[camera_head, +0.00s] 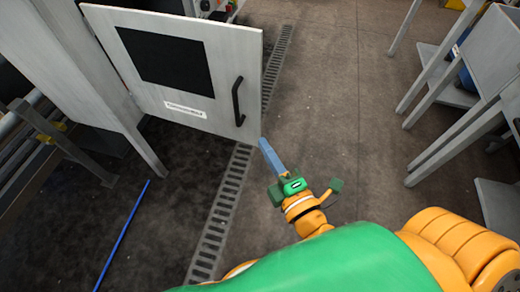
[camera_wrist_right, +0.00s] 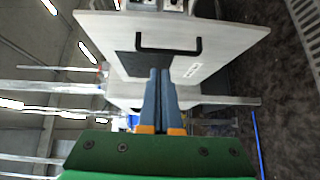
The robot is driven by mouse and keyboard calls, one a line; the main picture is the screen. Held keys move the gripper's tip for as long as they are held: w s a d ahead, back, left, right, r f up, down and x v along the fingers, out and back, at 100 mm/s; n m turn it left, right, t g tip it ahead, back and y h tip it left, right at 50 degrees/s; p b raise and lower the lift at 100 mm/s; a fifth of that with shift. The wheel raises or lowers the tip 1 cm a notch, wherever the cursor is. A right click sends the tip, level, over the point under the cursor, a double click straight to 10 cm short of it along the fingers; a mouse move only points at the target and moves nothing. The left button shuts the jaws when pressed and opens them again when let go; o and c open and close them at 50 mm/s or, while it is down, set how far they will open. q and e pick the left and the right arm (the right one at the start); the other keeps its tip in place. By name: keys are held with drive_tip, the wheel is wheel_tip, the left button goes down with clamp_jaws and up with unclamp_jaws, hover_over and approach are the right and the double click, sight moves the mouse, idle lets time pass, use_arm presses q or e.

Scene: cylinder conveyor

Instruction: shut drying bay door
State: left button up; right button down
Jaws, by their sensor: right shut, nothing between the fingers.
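The drying bay door (camera_head: 215,105) is a pale panel with a dark window (camera_head: 165,55), a white label and a black bar handle (camera_head: 237,102). It stands swung open from the pale bay frame (camera_head: 75,60) at the left. In the right wrist view the door (camera_wrist_right: 225,45) and handle (camera_wrist_right: 168,51) lie beyond the fingertips. My right gripper (camera_head: 264,143) is shut and empty, with blue fingers just off the door's lower right corner. I cannot tell whether they touch it. The fingers also show in the right wrist view (camera_wrist_right: 160,74). My left gripper is not in view.
A drain grate (camera_head: 222,205) runs along the floor past the door. A blue rod or line (camera_head: 122,235) lies on the dark floor at lower left. Grey tables (camera_head: 470,110) stand at the right. The floor between door and tables is clear.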

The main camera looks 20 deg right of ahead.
drive_tip(key=w+r+p, duration=0.1)
drive_tip(key=w+p, duration=0.2)
drive_tip(key=p, duration=0.1)
approach(250, 93)
drive_tip(key=w+a, duration=0.3)
drive_tip(key=shift+w+d+r, duration=0.1)
drive_tip(key=shift+w+d, duration=0.65)
drive_tip(key=shift+w, duration=0.25)
drive_tip(key=shift+w+d, duration=0.4)
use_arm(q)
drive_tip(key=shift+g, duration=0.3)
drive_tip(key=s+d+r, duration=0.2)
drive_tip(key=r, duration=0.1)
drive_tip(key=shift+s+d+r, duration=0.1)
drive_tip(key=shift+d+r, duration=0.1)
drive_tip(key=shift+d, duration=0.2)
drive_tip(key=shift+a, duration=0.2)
